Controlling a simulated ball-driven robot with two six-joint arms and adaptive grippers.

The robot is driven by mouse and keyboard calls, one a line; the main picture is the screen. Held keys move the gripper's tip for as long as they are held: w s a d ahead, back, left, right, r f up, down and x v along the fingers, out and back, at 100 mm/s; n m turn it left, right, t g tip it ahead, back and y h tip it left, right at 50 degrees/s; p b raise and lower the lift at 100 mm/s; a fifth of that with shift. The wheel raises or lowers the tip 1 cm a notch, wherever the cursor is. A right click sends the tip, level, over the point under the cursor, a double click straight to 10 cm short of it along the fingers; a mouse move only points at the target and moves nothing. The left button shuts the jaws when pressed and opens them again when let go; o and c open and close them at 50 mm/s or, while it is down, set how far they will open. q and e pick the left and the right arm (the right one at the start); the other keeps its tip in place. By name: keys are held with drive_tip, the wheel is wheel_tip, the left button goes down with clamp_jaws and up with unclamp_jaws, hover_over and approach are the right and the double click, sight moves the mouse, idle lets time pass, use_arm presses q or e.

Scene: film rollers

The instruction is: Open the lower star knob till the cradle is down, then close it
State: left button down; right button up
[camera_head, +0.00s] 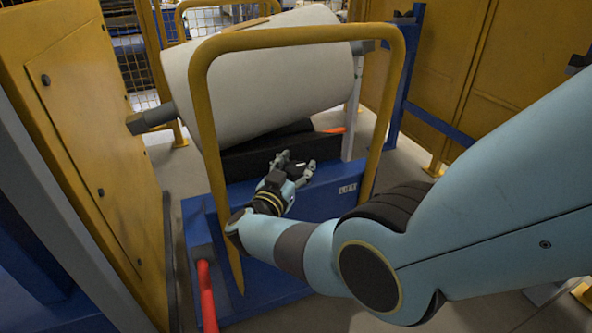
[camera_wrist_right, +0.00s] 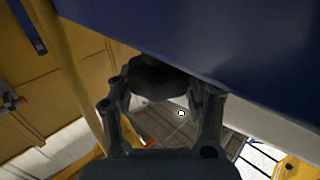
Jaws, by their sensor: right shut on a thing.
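A dark star knob (camera_wrist_right: 158,77) sits between the two fingers of my right gripper (camera_wrist_right: 163,98) in the right wrist view, against a blue surface. In the head view my right gripper (camera_head: 295,171) reaches through the yellow hoop and is shut on the black knob (camera_head: 298,167), at the front of the blue stand. The gripper hides part of the knob, and I cannot tell how far it is turned. The black cradle (camera_head: 245,158) lies just below the big white roll (camera_head: 262,78), which sits tilted, its right end higher. My left gripper is not in view.
The yellow hoop (camera_head: 205,115) stands around my right forearm. A red lever (camera_head: 206,295) rises at the front left of the blue stand (camera_head: 335,203). Yellow cabinet panels (camera_head: 85,120) stand close on the left, and a yellow wall (camera_head: 480,75) is at the right.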

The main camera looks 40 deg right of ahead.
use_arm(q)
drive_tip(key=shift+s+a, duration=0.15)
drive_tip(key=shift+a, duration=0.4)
use_arm(e)
drive_tip(key=o, duration=1.2)
drive_tip(key=shift+c, duration=0.2)
drive_tip(key=shift+r, duration=0.5)
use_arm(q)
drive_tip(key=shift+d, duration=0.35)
use_arm(e)
wheel_tip(320, 180, up, 9)
